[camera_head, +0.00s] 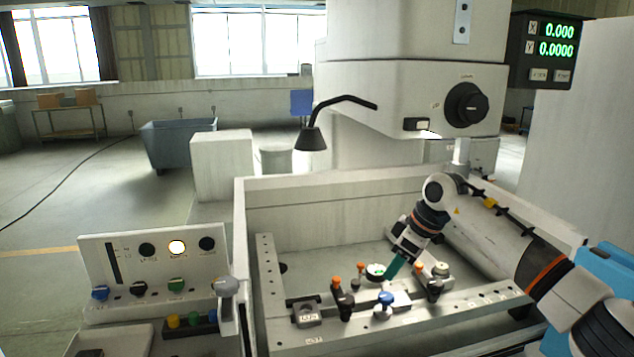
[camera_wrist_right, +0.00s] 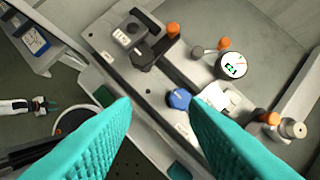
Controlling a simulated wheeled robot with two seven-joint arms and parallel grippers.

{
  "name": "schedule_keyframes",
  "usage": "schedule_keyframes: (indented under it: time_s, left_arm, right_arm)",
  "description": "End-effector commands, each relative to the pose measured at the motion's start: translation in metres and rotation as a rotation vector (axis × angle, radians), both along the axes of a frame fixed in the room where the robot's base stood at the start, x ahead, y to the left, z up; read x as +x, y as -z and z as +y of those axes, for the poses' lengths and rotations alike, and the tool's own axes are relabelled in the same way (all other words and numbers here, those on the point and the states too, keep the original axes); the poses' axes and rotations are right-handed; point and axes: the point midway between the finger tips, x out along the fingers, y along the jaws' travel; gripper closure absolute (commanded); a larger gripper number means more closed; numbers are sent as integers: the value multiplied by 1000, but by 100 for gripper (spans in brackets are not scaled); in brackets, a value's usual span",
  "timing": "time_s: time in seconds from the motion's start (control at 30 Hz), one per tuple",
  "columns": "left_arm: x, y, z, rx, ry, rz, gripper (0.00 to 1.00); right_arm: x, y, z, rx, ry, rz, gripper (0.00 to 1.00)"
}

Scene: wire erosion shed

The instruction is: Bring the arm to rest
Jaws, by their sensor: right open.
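My right gripper (camera_head: 394,266) reaches in from the right over the clamping rail (camera_head: 410,318). Its teal fingers point down close to the dial gauge (camera_head: 375,271) and the blue knob (camera_head: 385,298). In the right wrist view its two fingers (camera_wrist_right: 160,115) are spread apart with nothing held between them. The blue knob (camera_wrist_right: 179,99) and the dial gauge (camera_wrist_right: 232,66) lie beyond the fingertips. What looks like my left gripper (camera_wrist_right: 42,106) shows small at the left edge of that view; its jaws are too small to read. It is not in the head view.
Orange-topped clamps (camera_head: 337,283) stand along the rail inside the machine's tank (camera_head: 325,185). A black lamp (camera_head: 311,139) hangs above it. A control panel (camera_head: 150,262) with knobs stands at left. The machine head (camera_head: 400,95) overhangs the tank. Open floor lies far left.

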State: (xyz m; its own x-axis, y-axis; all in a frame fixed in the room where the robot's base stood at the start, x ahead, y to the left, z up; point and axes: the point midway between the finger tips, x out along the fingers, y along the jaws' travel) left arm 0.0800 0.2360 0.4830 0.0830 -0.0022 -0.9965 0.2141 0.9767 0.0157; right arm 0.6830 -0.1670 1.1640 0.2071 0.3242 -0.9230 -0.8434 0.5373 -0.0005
Motion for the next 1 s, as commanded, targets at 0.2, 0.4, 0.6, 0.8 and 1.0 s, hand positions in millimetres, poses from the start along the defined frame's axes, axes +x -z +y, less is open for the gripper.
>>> schedule_keyframes:
  time_s: [0.2,0.4,0.6,0.8,1.0]
  left_arm:
    - [7,-1,-1,-2,0,-13,64]
    - [10,-1,-1,-3,-1,-16,64]
    - [10,-1,-1,-2,-1,-17,64]
    - [3,0,-1,-2,-2,-7,64]
    - [3,0,-1,-1,-2,-6,64]
  right_arm:
    - [-4,14,34,100,-109,-51,60]
    - [-14,26,79,247,-236,-128,60]
    - [-35,32,141,493,-377,-278,60]
    - [-68,15,199,857,-405,-548,60]
    - [-87,-14,189,1145,-75,-912,60]
